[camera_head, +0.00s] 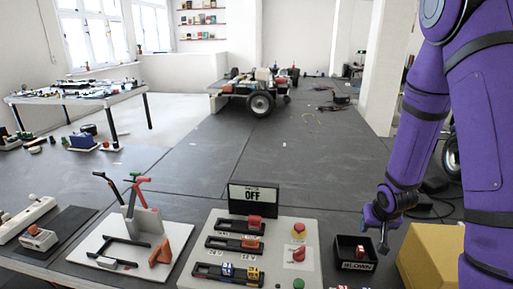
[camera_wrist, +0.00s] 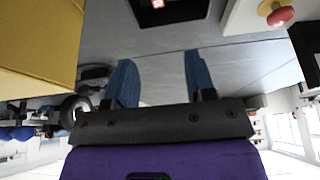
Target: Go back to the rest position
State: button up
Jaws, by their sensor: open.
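My gripper (camera_head: 382,228) is at the end of my purple arm, at the right of the head view, over the far right of the workbench near the black tray labelled "BLOWN" (camera_head: 345,250). In the wrist view its two blue fingers (camera_wrist: 160,78) stand apart with nothing between them. The tray also shows at the top of the wrist view (camera_wrist: 180,14), with a red fuse-like piece (camera_head: 360,252) in it.
The fuse panel (camera_head: 218,222) with its "OFF" display (camera_head: 254,198) and red stop button (camera_head: 298,254) lies left of the tray. A yellow box (camera_head: 436,258) stands close right of my gripper. A lever stand (camera_head: 145,222) is farther left. A wheeled chassis (camera_head: 262,104) is behind.

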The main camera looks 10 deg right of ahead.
jog(key=s+a+r+n, duration=0.1)
jog(key=s+a+r, duration=0.2)
jog(key=r, duration=0.8)
jog(key=s+a+r, duration=0.2)
jog(key=r, duration=0.8)
jog(key=s+a+r+n, duration=0.1)
jog(key=s+a+r, duration=0.2)
jog(key=s+r, duration=0.3)
jog(key=s+a+r+n+y, duration=0.1)
jog(key=s+a+r, duration=0.3)
jog(key=s+r, duration=0.3)
jog(key=s, duration=0.4)
jog(key=shift+s+t, duration=0.3)
jog(key=shift+t, duration=0.1)
